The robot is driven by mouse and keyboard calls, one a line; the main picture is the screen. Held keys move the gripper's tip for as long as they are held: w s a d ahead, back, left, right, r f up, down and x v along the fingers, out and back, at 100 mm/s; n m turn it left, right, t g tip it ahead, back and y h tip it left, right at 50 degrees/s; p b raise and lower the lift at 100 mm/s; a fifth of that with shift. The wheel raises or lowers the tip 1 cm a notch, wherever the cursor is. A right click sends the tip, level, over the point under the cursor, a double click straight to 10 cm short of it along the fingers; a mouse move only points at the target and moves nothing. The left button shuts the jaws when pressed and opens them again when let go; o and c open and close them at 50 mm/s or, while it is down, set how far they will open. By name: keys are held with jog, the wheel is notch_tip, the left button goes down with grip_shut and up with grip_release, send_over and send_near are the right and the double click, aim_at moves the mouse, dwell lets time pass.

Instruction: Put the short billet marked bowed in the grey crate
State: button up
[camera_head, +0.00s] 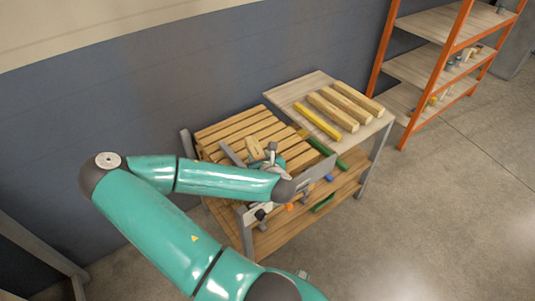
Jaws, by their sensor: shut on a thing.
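My gripper (268,154) is over the slatted part of the bench, partly hidden by my arm. It is shut on a short pale wooden billet (255,148). A small dark mark shows on the billet, but it is too small to read. Grey flat panels (315,173) show on the right of my wrist, and another grey edge (231,153) on the left. They may be walls of the grey crate, but my arm hides what lies between them, so I cannot tell.
The slatted wooden rack (233,128) joins a pale tabletop (290,92) bearing several long billets (332,112), one yellower. Green, blue and orange items lie on the lower shelf (345,185). An orange-framed shelf unit (415,68) stands at right. The floor at right is clear.

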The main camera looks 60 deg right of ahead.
aim_at(262, 152)
jog(key=s+d+r+m+g+h, duration=0.1)
jog(key=s+d, duration=0.1)
jog(key=s, duration=0.4)
jog(key=w+f, duration=0.1)
jog(key=w, duration=0.1)
jog(key=w+d+f, duration=0.1)
jog(key=w, duration=0.2)
jog(key=w+d+f, duration=0.1)
jog(key=w, duration=0.1)
jog(key=shift+w+d+f, duration=0.2)
jog(key=w+f, duration=0.1)
jog(key=f, duration=0.1)
jog(key=w+d+f, duration=0.1)
jog(key=w+f, duration=0.3)
jog(key=shift+w+d, duration=0.1)
jog(key=shift+d, duration=0.15)
jog(key=shift+w+f, duration=0.2)
jog(key=shift+f, duration=1.5)
jog(key=shift+f, duration=0.1)
jog(key=o, duration=1.1)
